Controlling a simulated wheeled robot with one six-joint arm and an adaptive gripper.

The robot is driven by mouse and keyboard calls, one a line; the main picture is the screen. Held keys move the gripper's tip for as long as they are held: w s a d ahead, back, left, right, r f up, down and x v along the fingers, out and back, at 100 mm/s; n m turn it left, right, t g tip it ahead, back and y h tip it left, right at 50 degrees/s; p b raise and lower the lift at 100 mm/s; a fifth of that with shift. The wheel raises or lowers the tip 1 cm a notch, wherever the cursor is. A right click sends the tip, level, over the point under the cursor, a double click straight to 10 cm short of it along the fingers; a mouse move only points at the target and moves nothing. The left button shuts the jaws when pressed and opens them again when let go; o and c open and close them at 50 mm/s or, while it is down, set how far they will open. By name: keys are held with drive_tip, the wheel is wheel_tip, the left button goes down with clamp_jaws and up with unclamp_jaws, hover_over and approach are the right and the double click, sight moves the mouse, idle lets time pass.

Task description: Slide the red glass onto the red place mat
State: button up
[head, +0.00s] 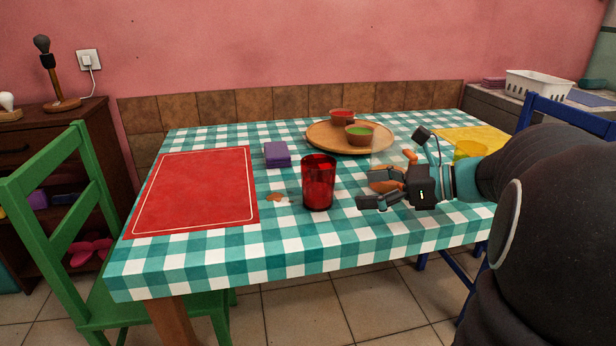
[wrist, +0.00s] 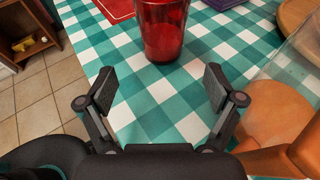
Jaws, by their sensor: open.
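The red glass (head: 319,183) stands upright on the checked tablecloth, to the right of the red place mat (head: 195,190) and apart from it. My gripper (head: 376,196) is to the right of the glass, open and empty, with a gap between them. In the wrist view, the glass (wrist: 162,28) is ahead of the two spread fingers of my gripper (wrist: 158,90), roughly centred between them, its top cut off. A corner of the red mat (wrist: 115,8) shows beyond it at the left.
A purple stack (head: 278,154) lies between mat and glass, further back. A brown spot (head: 277,198) is on the cloth between them. A round wooden tray (head: 320,138) with two bowls stands behind. Orange and clear items (head: 384,180) stand close beside my gripper. A green chair (head: 50,200) is at the left.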

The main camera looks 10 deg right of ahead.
sight(323, 191)
drive_tip(key=shift+w+a+f, duration=0.15)
drive_tip(key=shift+w, duration=0.15)
drive_tip(key=shift+b+x, duration=1.25)
drive_tip(key=shift+x, duration=3.3)
drive_tip(key=c, duration=0.8)
